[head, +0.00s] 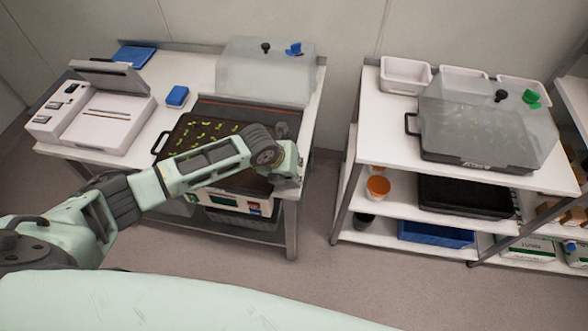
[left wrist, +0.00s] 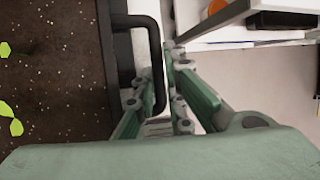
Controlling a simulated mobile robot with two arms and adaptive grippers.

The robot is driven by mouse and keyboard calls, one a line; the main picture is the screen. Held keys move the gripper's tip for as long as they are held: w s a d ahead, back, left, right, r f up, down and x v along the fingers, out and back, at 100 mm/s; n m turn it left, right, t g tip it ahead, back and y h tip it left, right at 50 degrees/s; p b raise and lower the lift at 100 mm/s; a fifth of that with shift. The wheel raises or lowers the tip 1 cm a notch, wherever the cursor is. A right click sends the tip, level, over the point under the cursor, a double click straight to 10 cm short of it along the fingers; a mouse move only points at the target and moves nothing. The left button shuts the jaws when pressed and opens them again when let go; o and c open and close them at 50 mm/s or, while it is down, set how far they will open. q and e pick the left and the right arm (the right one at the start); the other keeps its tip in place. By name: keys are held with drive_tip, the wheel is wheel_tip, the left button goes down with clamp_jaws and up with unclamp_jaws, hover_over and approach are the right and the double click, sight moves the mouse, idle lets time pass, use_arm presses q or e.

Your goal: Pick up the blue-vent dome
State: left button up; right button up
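The blue-vent dome (head: 262,82) is a clear, greyish cover at the back right of the left bench. It has a blue vent (head: 294,49) and a black knob (head: 266,47) on top. My left gripper (head: 288,178) is at the bench's front right, in front of the dome and apart from it. In the left wrist view its fingers (left wrist: 153,90) are parted, with the black handle (left wrist: 158,60) of the seedling tray (head: 185,145) showing between them. I cannot tell whether they touch the handle. My right gripper is not in view.
A white device (head: 100,115) and a small blue box (head: 177,96) stand on the left bench. A green-vent dome (head: 485,115) covers a tray on the right shelf unit, with white bins (head: 405,73) behind. Bare floor (head: 320,215) separates the two.

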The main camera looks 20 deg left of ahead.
use_arm(q)
drive_tip(key=o, duration=0.4)
drive_tip(key=shift+o, duration=0.2)
drive_tip(key=shift+a+r, duration=0.15)
drive_tip(key=shift+r, duration=0.1)
drive_tip(key=v, duration=1.1)
drive_tip(key=shift+s+d+r, duration=0.2)
drive_tip(key=shift+d+r, duration=0.05)
drive_tip(key=shift+r, duration=0.05)
drive_tip(key=shift+o, duration=0.4)
